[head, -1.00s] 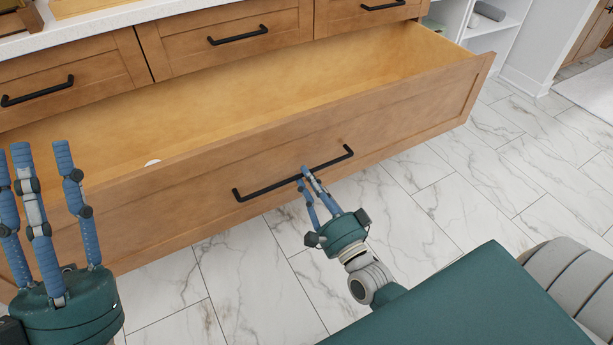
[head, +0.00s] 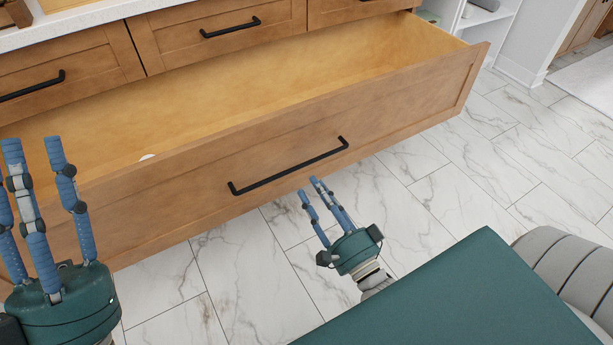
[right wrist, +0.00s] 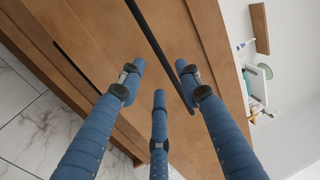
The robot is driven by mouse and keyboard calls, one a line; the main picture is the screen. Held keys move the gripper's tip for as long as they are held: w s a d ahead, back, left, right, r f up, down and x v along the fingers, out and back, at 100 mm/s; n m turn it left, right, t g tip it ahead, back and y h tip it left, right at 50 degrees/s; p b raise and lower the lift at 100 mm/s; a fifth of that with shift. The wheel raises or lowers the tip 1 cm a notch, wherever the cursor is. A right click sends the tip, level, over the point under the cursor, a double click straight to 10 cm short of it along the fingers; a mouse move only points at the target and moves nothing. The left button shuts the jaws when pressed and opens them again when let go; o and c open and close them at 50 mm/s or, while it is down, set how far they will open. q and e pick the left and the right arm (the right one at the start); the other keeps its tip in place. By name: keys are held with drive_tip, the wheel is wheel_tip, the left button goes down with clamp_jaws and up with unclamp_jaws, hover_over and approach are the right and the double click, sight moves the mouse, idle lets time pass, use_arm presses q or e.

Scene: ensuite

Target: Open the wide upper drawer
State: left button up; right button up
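The wide drawer (head: 400,108) stands pulled far out below a row of small drawers. A small white round thing (head: 147,157) lies inside it at the left. Its long black bar handle (head: 290,166) is on the front panel. My right gripper (head: 311,187) is just in front of and below the handle, apart from it, with its fingers spread and empty. In the right wrist view the handle (right wrist: 155,42) passes beyond the open fingers (right wrist: 160,85). My left gripper (head: 38,155) is at the left, fingers upright and spread, empty, in front of the drawer's left end.
Small closed drawers (head: 215,33) with black handles sit above, under a white countertop (head: 100,32). White open shelves (head: 488,25) stand beyond the drawer's right end. The marble floor (head: 440,190) to the right is clear.

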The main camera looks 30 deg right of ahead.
drive_tip(key=s, duration=0.3)
drive_tip(key=s+f, duration=0.1)
drive_tip(key=s, duration=0.1)
drive_tip(key=shift+s+d, duration=0.1)
drive_tip(key=shift+s, duration=0.3)
drive_tip(key=shift+f, duration=0.1)
